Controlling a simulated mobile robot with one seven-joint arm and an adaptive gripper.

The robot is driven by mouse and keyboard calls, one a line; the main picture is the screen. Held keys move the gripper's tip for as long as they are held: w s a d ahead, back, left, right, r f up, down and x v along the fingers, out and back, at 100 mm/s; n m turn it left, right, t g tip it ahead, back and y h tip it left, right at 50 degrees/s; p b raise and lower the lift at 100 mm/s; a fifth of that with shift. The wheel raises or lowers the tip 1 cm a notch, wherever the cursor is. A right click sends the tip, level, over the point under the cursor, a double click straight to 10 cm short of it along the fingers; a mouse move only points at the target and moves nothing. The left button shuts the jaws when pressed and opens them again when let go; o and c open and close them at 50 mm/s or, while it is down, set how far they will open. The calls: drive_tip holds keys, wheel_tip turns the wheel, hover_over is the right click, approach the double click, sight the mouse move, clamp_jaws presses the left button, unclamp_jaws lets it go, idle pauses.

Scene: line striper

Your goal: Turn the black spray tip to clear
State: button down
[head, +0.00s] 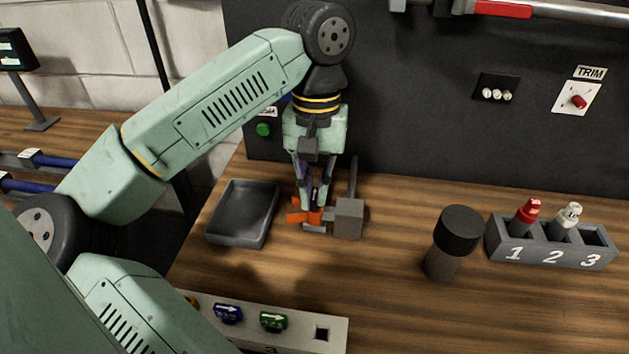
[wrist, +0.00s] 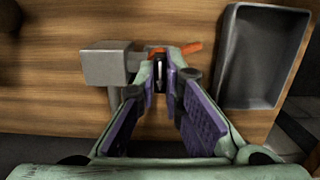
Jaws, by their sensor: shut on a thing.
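My gripper (head: 314,208) points down at the grey block (head: 349,218) with an orange guard (head: 297,216) beside it. In the wrist view my fingertips (wrist: 165,62) are closed around a small dark piece with a white mark, seemingly the black spray tip (wrist: 159,74). It sits at the orange guard (wrist: 192,48), next to the grey block (wrist: 105,66).
A dark empty tray (head: 241,214) lies just left of the gripper. A dark capped cylinder (head: 459,235) and a numbered rack (head: 552,252) with a red and a white piece stand right. A front strip (head: 299,339) holds blue and green arrow pieces. Bare wood lies between.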

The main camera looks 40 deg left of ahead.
drive_tip(key=shift+s+m, duration=0.1)
drive_tip(key=shift+m, duration=0.2)
drive_tip(key=m, duration=0.3)
drive_tip(key=shift+p, duration=0.35)
drive_tip(key=shift+f+m+y, duration=0.1)
drive_tip(key=shift+m+y, duration=0.2)
drive_tip(key=shift+m, duration=0.5)
drive_tip(key=shift+m, duration=1.1)
drive_tip(key=c, duration=1.6)
unclamp_jaws()
drive_tip(key=shift+c, duration=0.2)
drive_tip(key=shift+o, duration=0.2)
